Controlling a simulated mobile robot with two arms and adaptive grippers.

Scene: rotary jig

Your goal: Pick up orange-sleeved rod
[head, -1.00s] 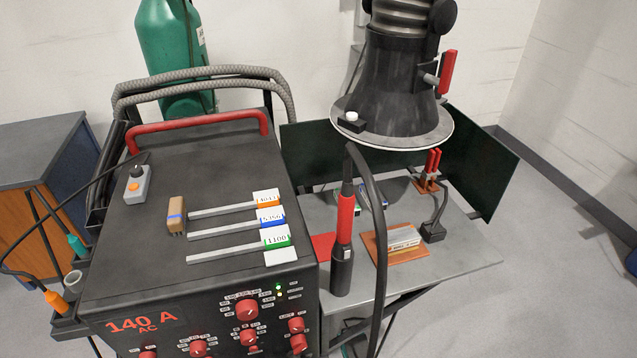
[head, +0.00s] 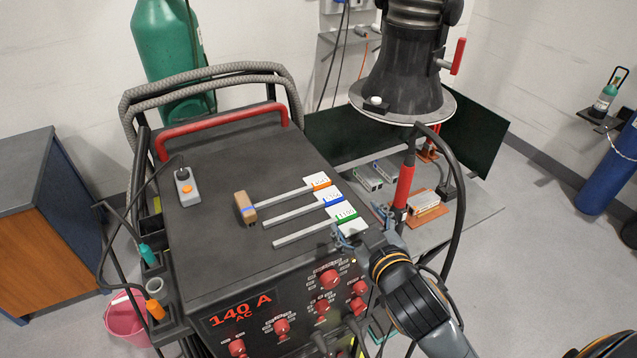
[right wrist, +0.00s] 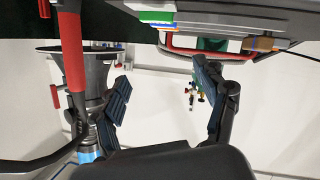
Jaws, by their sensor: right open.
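The orange-sleeved rod (head: 285,196) lies on the dark top of the welding machine. It is the farthest of three grey rods, with an orange and white sleeve at its right end. The blue-sleeved rod (head: 293,214) and the green-sleeved rod (head: 300,232) lie nearer, side by side with it. My right gripper (head: 366,228) is open and empty at the machine's front right edge, beside the green sleeve and apart from the orange one. In the right wrist view the open fingers (right wrist: 163,98) have nothing between them, and the rods' sleeved ends show at the top. My left gripper is not in view.
A wooden-backed block (head: 245,207) lies by the rods' left ends. A red torch (head: 404,187) with a black cable stands close behind my right gripper. A grey remote (head: 187,187) and red handle (head: 222,127) are on the machine. Its top's front left is clear.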

